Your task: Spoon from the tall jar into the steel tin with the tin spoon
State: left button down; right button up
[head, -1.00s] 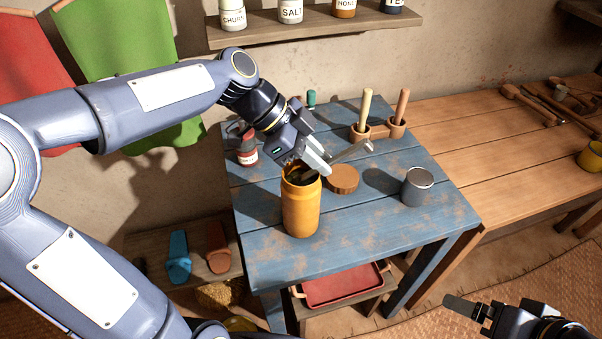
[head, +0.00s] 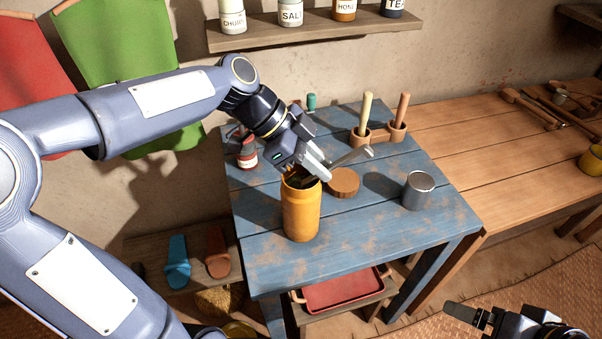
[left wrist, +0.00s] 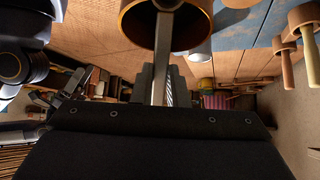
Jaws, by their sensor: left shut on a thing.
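The tall jar (head: 301,215) is an orange-yellow cylinder standing upright and open on the blue table. My left gripper (head: 318,168) is just above its mouth, shut on the tin spoon (head: 352,157). The steel tin (head: 418,192) is a grey cylinder standing to the right of the jar. My right gripper (head: 464,312) is at the lower right, away from the table; its jaw gap is unclear.
A round brown lid (head: 343,182) lies between jar and tin. A red-and-white bottle (head: 246,152) is at the table's back left. The table front is clear. A wall shelf (head: 320,26) holds several jars.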

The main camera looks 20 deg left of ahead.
pick_arm(q)
jog(key=shift+r+p, duration=2.45)
jog(key=shift+r, duration=1.35)
